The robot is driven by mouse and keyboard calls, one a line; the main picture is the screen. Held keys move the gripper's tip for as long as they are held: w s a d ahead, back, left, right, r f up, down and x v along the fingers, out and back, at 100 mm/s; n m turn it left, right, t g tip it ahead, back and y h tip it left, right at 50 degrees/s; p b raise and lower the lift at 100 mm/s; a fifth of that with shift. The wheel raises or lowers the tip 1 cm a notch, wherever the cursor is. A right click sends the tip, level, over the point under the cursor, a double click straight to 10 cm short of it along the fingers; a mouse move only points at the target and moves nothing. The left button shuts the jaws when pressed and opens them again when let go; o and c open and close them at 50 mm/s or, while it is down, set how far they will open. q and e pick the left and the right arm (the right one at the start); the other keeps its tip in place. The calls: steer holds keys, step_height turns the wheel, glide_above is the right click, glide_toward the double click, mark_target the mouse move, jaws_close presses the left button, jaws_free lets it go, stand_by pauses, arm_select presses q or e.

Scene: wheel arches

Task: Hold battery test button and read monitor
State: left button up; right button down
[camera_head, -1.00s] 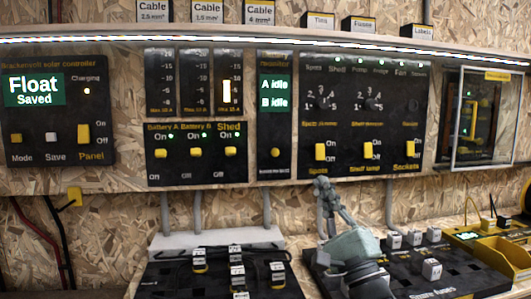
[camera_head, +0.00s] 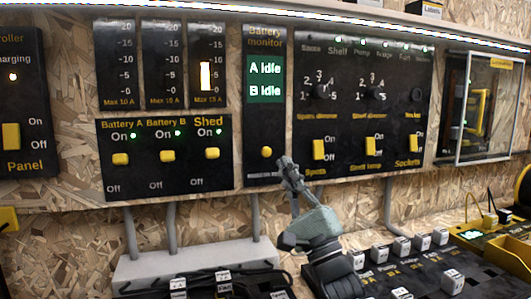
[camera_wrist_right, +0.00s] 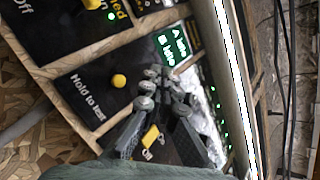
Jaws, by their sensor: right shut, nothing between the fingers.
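The battery monitor (camera_head: 264,110) is a tall black panel with a green display (camera_head: 265,79) reading "A idle" and "B idle". Its round yellow test button (camera_head: 266,152) is near the panel's bottom. In the right wrist view the button (camera_wrist_right: 119,81) shows uncovered, with the words "Hold to test" beside it. My right gripper (camera_head: 284,162) is shut and empty, its tips just right of and slightly below the button in the head view. In the wrist view the gripper (camera_wrist_right: 158,76) appears apart from the button. My left gripper is not in view.
The switch panel with Battery A, Battery B and Shed (camera_head: 165,175) is left of the monitor. The panel with knobs and yellow switches (camera_head: 345,125) is close on the right, behind my arm. Labelled blocks (camera_head: 402,246) stand on a black board below. Grey conduits (camera_head: 255,215) run beneath.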

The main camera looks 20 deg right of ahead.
mark_target(266, 152)
arm_select(q)
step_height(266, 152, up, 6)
steer(key=b, duration=0.2)
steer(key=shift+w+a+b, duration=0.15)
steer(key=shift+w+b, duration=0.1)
steer(key=shift+b, duration=0.05)
arm_select(e)
steer(key=shift+w+a, duration=0.15)
steer(key=shift+w, duration=4.35)
steer(key=shift+w, duration=0.1)
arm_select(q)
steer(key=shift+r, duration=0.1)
arm_select(e)
steer(key=shift+w, duration=0.3)
steer(key=shift+w, duration=0.45)
steer(key=shift+s, duration=0.1)
arm_select(q)
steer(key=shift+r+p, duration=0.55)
steer(key=shift+p, duration=0.1)
arm_select(e)
steer(key=shift+s, duration=0.8)
